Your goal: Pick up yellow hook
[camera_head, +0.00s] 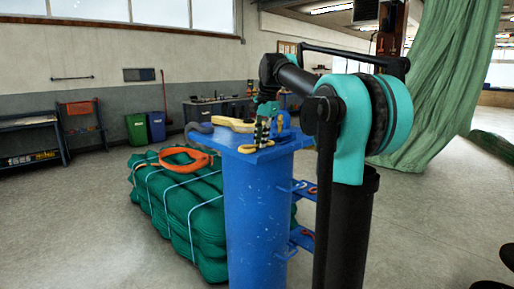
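A small yellow hook-like piece (247,149) lies at the front edge of the blue stand's top (277,152). A larger yellow curved item (232,124) lies further back on the same top; I cannot tell for sure which one is the yellow hook. My gripper (262,138) points down over the stand's top, close beside the small yellow piece. At this size I cannot tell whether its fingers are open, shut or touching anything. My wrist and gripper hide part of the top.
A grey curved item (200,127) lies at the top's left end. Red items hang on blue side brackets (302,236). A green net bundle (183,205) with an orange strap (188,158) sits behind left. A green net (440,80) hangs at right. Open floor lies left.

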